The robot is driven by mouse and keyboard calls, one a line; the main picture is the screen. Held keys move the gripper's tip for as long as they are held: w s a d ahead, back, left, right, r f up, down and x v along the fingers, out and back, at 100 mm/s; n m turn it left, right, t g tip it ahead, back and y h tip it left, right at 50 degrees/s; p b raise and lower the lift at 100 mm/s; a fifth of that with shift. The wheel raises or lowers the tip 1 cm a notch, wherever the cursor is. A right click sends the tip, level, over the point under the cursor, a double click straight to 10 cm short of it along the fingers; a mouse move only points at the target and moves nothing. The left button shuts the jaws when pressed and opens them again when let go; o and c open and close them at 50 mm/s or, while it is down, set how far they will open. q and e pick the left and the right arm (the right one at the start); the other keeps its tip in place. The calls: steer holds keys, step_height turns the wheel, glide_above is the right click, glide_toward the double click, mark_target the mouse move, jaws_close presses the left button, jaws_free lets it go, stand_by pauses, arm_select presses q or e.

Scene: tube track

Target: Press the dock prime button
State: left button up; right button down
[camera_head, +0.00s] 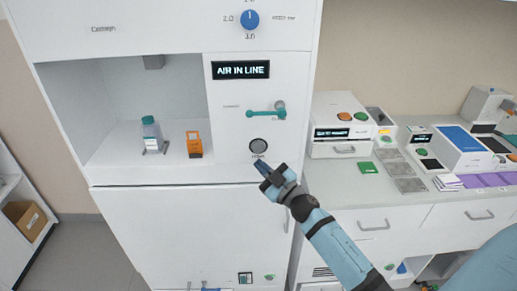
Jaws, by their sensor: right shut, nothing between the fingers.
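The dock prime button (259,145) is a dark grey round button on the white cabinet's front panel, with a small label just below it, too small to read surely. My right gripper (263,168) is shut and empty. In the picture its tips are just below the button and its label, apart from the button's face. How far the tips are from the panel is hard to tell. My left gripper is not in view.
Above the button are a teal lever (262,114), a display reading "AIR IN LINE" (241,70) and a blue dial (250,19). Left, the open bay holds a teal-capped bottle (151,132) and an orange holder (194,145). A counter with instruments (340,125) stands right.

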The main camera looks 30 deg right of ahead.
mark_target(258, 147)
steer(key=s+m+t+h+b, duration=0.1)
steer(key=m+b, duration=0.1)
steer(key=s+a+m+t+h+b, duration=0.1)
steer(key=m+h+b, duration=0.1)
steer(key=m, duration=0.1)
steer(key=s+a+m+t+h+b, duration=0.1)
steer(key=m+t+b, duration=0.1)
steer(key=shift+s+f+m+h+b, duration=0.2)
steer(key=shift+m+h+b, duration=0.1)
steer(key=shift+m+h, duration=0.1)
steer(key=shift+d, duration=0.1)
steer(key=w+d, duration=0.1)
steer(key=w, duration=0.1)
steer(key=w+d+b, duration=0.1)
steer(key=w+d, duration=0.1)
steer(key=w, duration=0.1)
steer(key=w+d+b, duration=0.1)
steer(key=w, duration=0.1)
steer(key=shift+w+d, duration=0.3)
stand_by(1.0)
